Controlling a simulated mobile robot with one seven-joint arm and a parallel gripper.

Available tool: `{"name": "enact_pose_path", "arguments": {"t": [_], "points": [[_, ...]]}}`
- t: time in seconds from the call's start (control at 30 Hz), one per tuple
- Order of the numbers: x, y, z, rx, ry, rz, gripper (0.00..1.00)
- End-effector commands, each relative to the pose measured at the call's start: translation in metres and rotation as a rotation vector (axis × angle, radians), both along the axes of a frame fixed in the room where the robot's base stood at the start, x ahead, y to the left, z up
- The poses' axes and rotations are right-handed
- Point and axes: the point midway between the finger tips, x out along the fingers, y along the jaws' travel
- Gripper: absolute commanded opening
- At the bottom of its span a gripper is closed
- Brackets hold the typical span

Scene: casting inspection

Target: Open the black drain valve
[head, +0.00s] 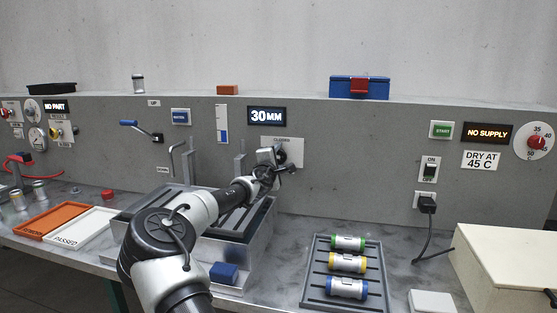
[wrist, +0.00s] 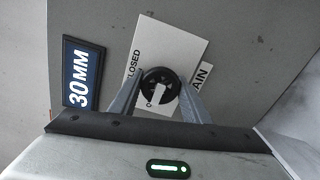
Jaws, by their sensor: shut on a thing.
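The black drain valve (wrist: 158,90) is a round knob with a white pointer bar, seen in the middle of the wrist view. It sits on a white plate (wrist: 172,55) marked CLOSED and, partly hidden, DRAIN. My gripper (wrist: 160,98) is shut on the knob, with one grey finger on each side of it. I cannot tell exactly which mark the pointer lines up with. In the head view my gripper (head: 279,163) is at the wall plate (head: 293,146) and hides most of the knob.
A 30 MM display (head: 267,115) is just above the plate. A metal tank (head: 254,253) with a slatted top stands below my arm. A dark rack (head: 313,268) with green, yellow and blue cylinders lies to the right. A blue toolbox (head: 372,88) is on the ledge.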

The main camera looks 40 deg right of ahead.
Motion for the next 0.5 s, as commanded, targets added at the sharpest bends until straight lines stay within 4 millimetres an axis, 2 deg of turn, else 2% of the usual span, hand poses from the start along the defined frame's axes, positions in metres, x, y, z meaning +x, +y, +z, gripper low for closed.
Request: {"name": "enact_pose_path", "arguments": {"t": [0.47, 0.5], "points": [[-0.0001, -0.0001, -0.0005, -0.012, 0.015, 0.0, 0.21], [-0.0001, -0.0001, -0.0005, -0.012, 0.015, 0.0, 0.45]]}}
